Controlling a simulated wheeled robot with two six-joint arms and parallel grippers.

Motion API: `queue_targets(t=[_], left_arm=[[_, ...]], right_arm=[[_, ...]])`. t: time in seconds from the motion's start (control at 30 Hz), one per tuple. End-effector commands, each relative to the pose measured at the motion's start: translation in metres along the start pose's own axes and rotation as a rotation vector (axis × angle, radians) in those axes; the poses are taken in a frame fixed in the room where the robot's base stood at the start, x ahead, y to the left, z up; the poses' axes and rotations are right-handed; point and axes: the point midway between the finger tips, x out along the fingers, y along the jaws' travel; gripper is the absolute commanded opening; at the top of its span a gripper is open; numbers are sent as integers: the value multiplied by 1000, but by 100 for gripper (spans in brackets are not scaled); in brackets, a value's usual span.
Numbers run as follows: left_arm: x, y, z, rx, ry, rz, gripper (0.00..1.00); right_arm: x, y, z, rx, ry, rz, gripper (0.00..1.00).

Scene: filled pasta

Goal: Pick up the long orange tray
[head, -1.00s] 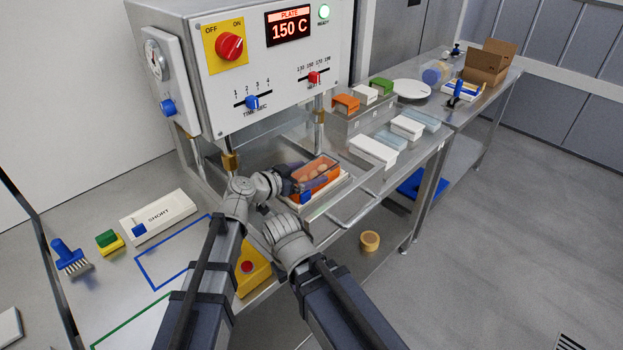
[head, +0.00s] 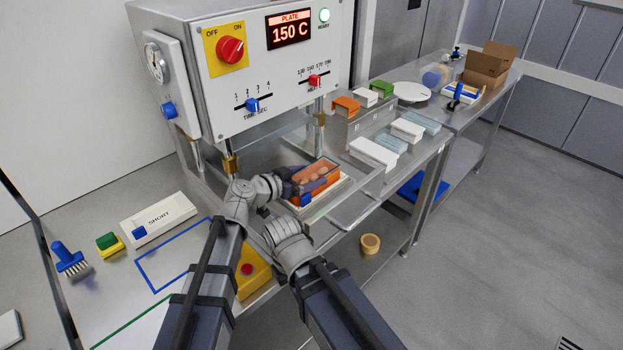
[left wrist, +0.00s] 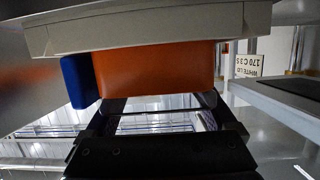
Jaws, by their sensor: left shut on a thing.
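The long orange tray (head: 322,186) with pale round pasta in it sits in a white frame (head: 345,181) on the metal drawer under the press. It has a blue piece (head: 306,199) at its near end. My left gripper (head: 287,187) is at the tray's left side, shut on it; its fingertips are partly hidden. In the left wrist view, the orange wall (left wrist: 155,75) fills the space ahead of the dark fingers, with the blue piece (left wrist: 78,82) at its left. My right arm's wrist shows at bottom centre, but its gripper fingers do not.
The press (head: 240,75) with a lit 150 C display stands over the drawer. A yellow block with a red button (head: 250,272) is beside my arms. White and light-blue boxes (head: 374,153) lie on the bench at right. A blue brush (head: 70,258) lies at left.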

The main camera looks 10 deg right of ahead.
Motion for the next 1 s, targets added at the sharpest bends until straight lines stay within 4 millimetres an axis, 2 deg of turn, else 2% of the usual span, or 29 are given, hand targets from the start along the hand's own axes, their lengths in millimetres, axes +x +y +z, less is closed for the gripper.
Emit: queue_targets(t=[0.17, 0.37, 0.57, 0.9, 1.0], left_arm=[[0, 0, -1, 0, 0, 0, 8], [-3, 0, -11, 0, 0, 0, 8], [-11, 0, -34, 0, 0, 0, 8], [-26, 0, -85, 0, 0, 0, 8], [-29, 0, -94, 0, 0, 0, 8]], right_arm=[[-1, 0, 0, 0, 0, 0, 0], [-12, 1, 1, 0, 0, 0, 0], [-36, 3, 2, 0, 0, 0, 0], [-88, 8, 5, 0, 0, 0, 0], [-97, 9, 6, 0, 0, 0, 0]])
